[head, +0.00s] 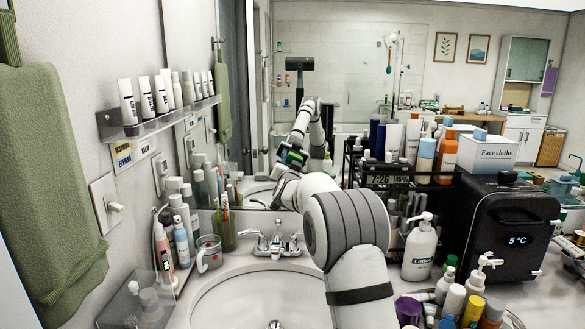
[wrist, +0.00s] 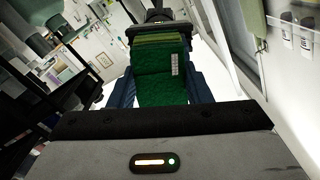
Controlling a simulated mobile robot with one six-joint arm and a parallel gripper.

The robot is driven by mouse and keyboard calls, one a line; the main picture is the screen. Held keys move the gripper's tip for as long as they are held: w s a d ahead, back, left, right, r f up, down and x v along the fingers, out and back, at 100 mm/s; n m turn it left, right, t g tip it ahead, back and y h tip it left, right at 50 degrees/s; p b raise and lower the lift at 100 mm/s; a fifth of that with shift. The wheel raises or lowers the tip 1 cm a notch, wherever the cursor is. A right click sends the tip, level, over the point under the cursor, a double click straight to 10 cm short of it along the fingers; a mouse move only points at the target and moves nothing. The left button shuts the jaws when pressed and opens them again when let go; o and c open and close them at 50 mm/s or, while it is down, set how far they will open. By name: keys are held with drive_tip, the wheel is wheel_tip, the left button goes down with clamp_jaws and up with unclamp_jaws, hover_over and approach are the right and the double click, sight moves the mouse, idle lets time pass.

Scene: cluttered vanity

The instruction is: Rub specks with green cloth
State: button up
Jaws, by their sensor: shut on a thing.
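The green cloth (wrist: 158,84) is a folded dark green pad with a small pale label, in the middle of the wrist view. My gripper (wrist: 160,98) is shut on it, with a blue finger on each side. In the head view, my arm hides most of the gripper. A green and dark patch (head: 292,157) shows there against the mirror (head: 345,45); I cannot tell whether it is the cloth or its reflection. The mirror also reflects my arm. No specks can be made out in either view, and contact between cloth and mirror cannot be judged.
The sink (head: 225,300) and faucet (head: 273,240) lie below my arm. Bottles crowd the counter at left, with a tube shelf (head: 160,118) above. At right stand a soap bottle (head: 419,250), a dark organizer (head: 385,180) and a black cooler (head: 500,235). A green towel (head: 45,190) hangs left.

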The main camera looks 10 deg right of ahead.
drive_tip(key=shift+s+d+b, duration=0.1)
drive_tip(key=shift+d+b, duration=0.45)
drive_tip(key=shift+b, duration=0.2)
idle(0.8)
drive_tip(key=shift+s+a+b, duration=0.2)
drive_tip(key=shift+s+b, duration=0.3)
drive_tip(key=shift+s, duration=0.3)
drive_tip(key=shift+s+a+b, duration=0.15)
drive_tip(key=shift+s+b, duration=0.3)
drive_tip(key=shift+s, duration=0.4)
drive_tip(key=shift+s+a+b, duration=0.2)
drive_tip(key=shift+s+b, duration=0.3)
drive_tip(key=shift+s, duration=0.3)
drive_tip(key=shift+s+f, duration=0.1)
drive_tip(key=s, duration=0.1)
drive_tip(key=s+b, duration=0.1)
drive_tip(key=shift+s+a, duration=0.3)
drive_tip(key=shift+s, duration=0.05)
